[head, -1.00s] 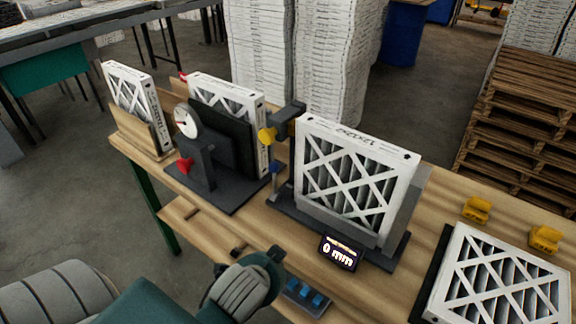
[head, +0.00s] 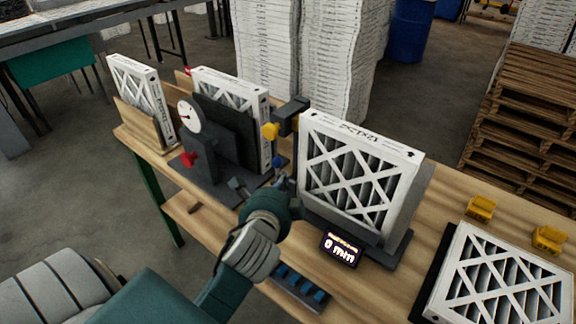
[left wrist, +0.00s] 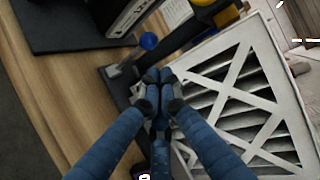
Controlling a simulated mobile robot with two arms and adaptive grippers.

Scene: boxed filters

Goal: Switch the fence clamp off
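My left gripper (head: 284,182) reaches over the bench's front edge to the gap between the gauge stand and the middle filter. In the left wrist view its fingertips (left wrist: 159,75) are together, with nothing visible between them. A blue ball knob (head: 279,161) is just beyond the fingertips; it also shows in the left wrist view (left wrist: 149,41), apart from them. A dark bracket (head: 291,112) with a yellow knob (head: 270,131) stands above it, beside the upright middle filter (head: 358,172). No part is labelled as the fence clamp. My right gripper is out of view.
A gauge stand (head: 215,150) with a round dial and a red knob (head: 190,160) is to the left. A display (head: 341,249) reads 0 mm. Blue buttons (head: 300,288) are at the front. Another filter (head: 497,282) lies at right by yellow pieces (head: 480,207).

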